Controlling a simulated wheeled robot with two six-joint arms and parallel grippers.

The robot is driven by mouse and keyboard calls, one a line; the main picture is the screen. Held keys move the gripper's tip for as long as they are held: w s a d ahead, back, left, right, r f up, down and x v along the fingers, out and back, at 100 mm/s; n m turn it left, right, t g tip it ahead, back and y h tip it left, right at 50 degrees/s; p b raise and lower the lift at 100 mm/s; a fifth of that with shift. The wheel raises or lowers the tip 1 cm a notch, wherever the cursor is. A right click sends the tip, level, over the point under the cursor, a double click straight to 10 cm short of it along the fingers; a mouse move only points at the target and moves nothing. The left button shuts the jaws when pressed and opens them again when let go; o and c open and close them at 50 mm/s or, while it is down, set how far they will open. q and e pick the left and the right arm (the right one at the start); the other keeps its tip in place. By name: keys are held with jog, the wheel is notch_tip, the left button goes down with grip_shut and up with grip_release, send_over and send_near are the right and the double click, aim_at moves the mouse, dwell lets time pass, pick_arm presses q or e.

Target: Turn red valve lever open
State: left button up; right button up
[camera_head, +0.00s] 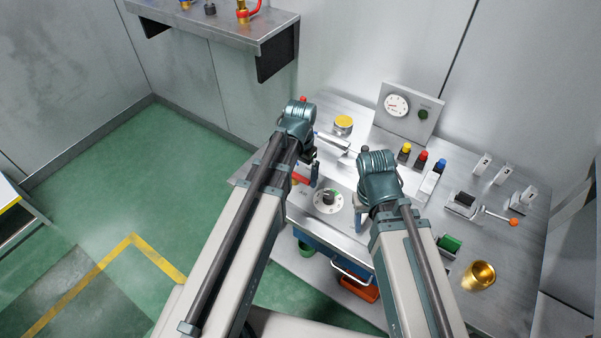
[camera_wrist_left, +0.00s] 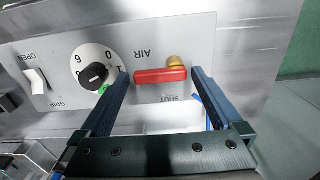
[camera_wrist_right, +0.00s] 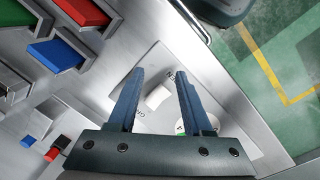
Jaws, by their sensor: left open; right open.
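The red valve lever (camera_wrist_left: 160,76) lies across the grey panel between the AIR and SHUT labels in the left wrist view, with a brass fitting (camera_wrist_left: 177,61) at its right end. In the head view the lever (camera_head: 299,178) is partly hidden by my left arm. My left gripper (camera_wrist_left: 161,73) is open, with one finger toward each end of the lever; I cannot tell whether they touch it. My right gripper (camera_wrist_right: 160,72) is open and empty over the panel's other end, with a white rocker switch (camera_wrist_right: 157,97) between its fingers in view.
A numbered dial (camera_head: 328,199) sits on the panel beside the lever. Colored buttons (camera_head: 421,161), an orange-knobbed lever (camera_head: 512,221) and a brass cup (camera_head: 479,276) stand on the bench to the right. A wall shelf (camera_head: 215,22) holds another red-handled brass valve (camera_head: 243,14).

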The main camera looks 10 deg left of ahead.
aim_at(301, 178)
pick_arm(q)
notch_tip(301, 178, up, 14)
jog(key=p, duration=1.3)
jog(key=shift+p, duration=0.4)
pick_arm(e)
notch_tip(301, 178, up, 14)
pick_arm(q)
jog(key=shift+f, duration=0.15)
pick_arm(e)
jog(key=shift+f, duration=0.1)
pick_arm(q)
jog(key=s+d+y, duration=0.1)
jog(key=s+d, duration=0.7)
jog(key=s, duration=0.4)
jog(key=shift+d, duration=0.4)
